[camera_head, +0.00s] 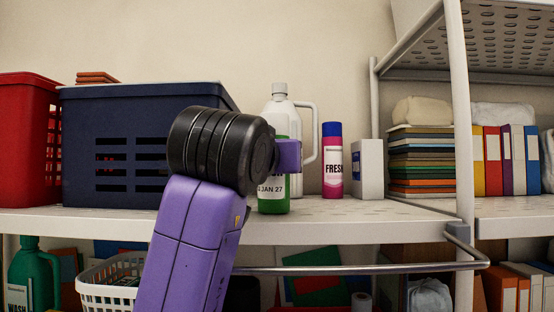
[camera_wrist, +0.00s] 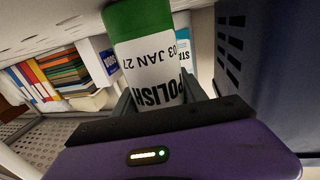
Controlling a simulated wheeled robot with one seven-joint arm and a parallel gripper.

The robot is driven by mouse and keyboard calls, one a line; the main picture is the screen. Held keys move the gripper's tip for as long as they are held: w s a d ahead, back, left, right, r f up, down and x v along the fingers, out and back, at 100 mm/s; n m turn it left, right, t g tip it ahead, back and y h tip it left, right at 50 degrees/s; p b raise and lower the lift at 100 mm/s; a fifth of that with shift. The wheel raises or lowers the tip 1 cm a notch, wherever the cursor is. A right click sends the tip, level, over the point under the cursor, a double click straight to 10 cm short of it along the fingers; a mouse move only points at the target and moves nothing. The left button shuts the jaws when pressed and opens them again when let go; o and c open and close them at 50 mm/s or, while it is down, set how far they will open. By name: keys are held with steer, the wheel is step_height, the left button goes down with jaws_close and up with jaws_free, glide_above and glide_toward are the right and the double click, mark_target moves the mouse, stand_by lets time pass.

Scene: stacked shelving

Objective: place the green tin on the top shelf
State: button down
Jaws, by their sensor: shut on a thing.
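The green tin (camera_head: 273,198) has a white label reading POLISH and a date, which shows in the wrist view (camera_wrist: 152,62). My gripper (camera_head: 287,156) is shut around it, with one finger on each side in the wrist view (camera_wrist: 160,97). The tin is upright at the front part of the light grey shelf (camera_head: 330,222). I cannot tell whether its base touches the shelf board. My wrist hides part of the tin in the head view. A higher perforated shelf (camera_head: 505,35) shows at the upper right.
A dark blue crate (camera_head: 85,150) stands left of the tin, with a red basket (camera_head: 25,130) beyond it. A white jug (camera_head: 306,120) stands behind. A pink bottle (camera_head: 332,170) and a white box (camera_head: 367,168) stand to the right. A rail (camera_head: 360,269) runs below the shelf edge.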

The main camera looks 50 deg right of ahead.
steer(key=shift+f, duration=0.15)
steer(key=c, duration=0.6)
jaws_free()
steer(key=shift+r, duration=0.25)
steer(key=b+v, duration=0.4)
steer(key=v, duration=0.8)
